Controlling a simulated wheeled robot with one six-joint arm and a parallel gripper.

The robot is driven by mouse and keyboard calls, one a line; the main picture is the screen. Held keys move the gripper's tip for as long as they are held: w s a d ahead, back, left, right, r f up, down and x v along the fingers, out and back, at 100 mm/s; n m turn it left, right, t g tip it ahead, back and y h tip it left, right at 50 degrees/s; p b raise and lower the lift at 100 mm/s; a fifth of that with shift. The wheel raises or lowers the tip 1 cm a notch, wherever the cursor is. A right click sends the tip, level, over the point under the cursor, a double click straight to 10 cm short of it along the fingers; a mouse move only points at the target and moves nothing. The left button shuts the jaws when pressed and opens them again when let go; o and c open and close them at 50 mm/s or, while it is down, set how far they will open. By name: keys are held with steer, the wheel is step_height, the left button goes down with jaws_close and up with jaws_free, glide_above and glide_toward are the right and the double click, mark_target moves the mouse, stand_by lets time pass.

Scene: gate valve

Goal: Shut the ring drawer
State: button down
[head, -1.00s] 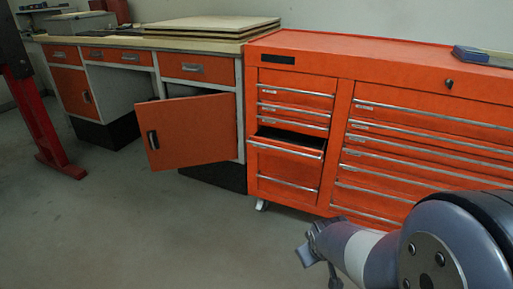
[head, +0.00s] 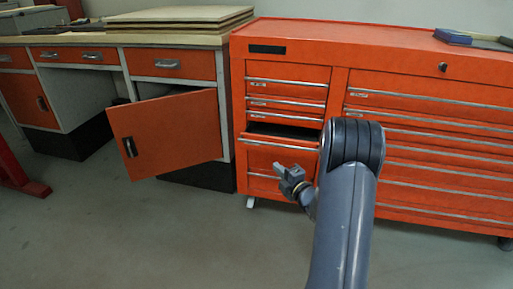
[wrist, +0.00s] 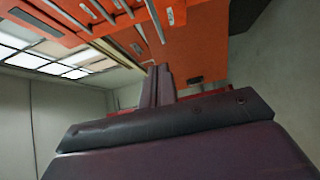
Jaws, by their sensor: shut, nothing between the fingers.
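A red-orange tool cabinet (head: 395,65) stands on the right. One drawer (head: 262,154) in its left column is pulled partly out, with a dark interior showing above its front; the drawers above it look closed. No ring is visible on it. My gripper (head: 281,171) is in front of this drawer, low and toward its right side, pointing left. It is shut and empty, and appears apart from the drawer front. In the wrist view the closed fingers (wrist: 158,86) point toward orange surfaces, with drawer handles at the upper left. My arm hides part of the cabinet's middle.
A workbench (head: 100,39) with flat boards (head: 180,15) on top stands to the left. Its orange door (head: 168,130) hangs open into the room, left of the drawer. A blue object (head: 453,37) lies on the cabinet. The floor (head: 170,235) in front is clear.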

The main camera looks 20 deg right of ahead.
steer(key=b, duration=0.2)
glide_toward(260, 142)
steer(key=w+a, duration=0.2)
steer(key=a, duration=0.1)
steer(key=shift+w+d+f+b, duration=0.15)
steer(key=shift+w+d, duration=0.2)
steer(key=shift+w, duration=0.25)
steer(key=shift+w+d+r+b, duration=0.1)
steer(key=shift+w+d, duration=0.2)
steer(key=shift+w, duration=0.35)
steer(key=shift+w+d+f+b, duration=0.15)
steer(key=shift+w+d, duration=0.2)
steer(key=shift+w, duration=0.25)
steer(key=shift+r, duration=0.1)
